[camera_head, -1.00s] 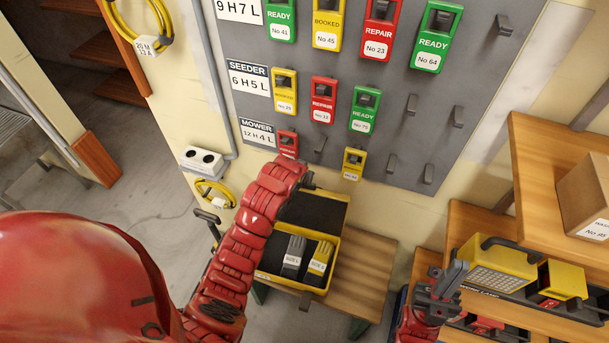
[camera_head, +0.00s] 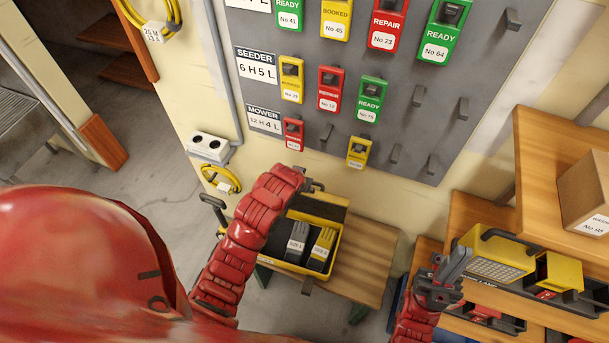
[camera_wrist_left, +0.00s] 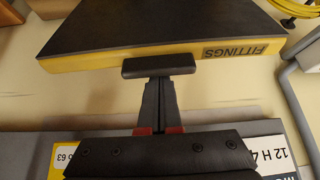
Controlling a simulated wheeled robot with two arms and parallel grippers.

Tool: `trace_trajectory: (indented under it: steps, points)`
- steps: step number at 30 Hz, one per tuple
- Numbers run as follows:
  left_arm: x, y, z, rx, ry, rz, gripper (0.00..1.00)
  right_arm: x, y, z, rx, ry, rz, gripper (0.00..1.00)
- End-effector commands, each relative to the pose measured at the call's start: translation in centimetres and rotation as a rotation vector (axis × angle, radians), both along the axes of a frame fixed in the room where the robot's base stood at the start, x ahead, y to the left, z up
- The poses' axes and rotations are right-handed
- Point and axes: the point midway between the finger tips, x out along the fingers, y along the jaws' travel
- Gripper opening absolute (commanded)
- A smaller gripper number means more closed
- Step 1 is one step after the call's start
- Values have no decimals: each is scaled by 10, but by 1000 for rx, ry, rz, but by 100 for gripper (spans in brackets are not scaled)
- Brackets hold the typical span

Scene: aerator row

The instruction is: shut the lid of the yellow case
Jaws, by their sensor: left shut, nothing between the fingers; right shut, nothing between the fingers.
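The yellow case (camera_head: 290,266) sits on the wooden bench, its lid (camera_head: 334,207) raised and tilted above the tray. Inside lie two labelled packs, one grey (camera_head: 297,243) and one yellow (camera_head: 321,249). The lid's yellow edge, marked FITTINGS, fills the top of the left wrist view (camera_wrist_left: 215,50). My left gripper (camera_wrist_left: 160,92) is shut and empty, its fingertips at a black bar on the lid edge; I cannot tell if they touch. In the head view my left forearm partly hides it. My right gripper (camera_head: 456,264) is shut and empty at the right, away from the case.
The wooden bench (camera_head: 365,262) has bare top right of the case. A wall board (camera_head: 400,110) with hooks and coloured tags stands behind. A yellow lamp (camera_head: 492,262) and shelves are close to my right gripper. A socket box (camera_head: 209,147) is at the left.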

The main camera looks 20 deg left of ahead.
Motion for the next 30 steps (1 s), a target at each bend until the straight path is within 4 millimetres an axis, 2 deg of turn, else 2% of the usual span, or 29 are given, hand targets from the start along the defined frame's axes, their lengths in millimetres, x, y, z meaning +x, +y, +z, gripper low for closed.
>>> trace_trajectory:
  steps: [11, 14, 30]
  points:
    - [-23, -1, -2, -1, 0, -1, 0, 0, 0, 5, 0, 0, 0, 0]
    - [-22, -1, -1, -1, -1, -1, 0, 0, 0, 5, 0, 0, 0, 0]
    - [-52, -1, 43, 1, 1, -1, 0, 0, 0, 37, 0, 0, 0, 0]
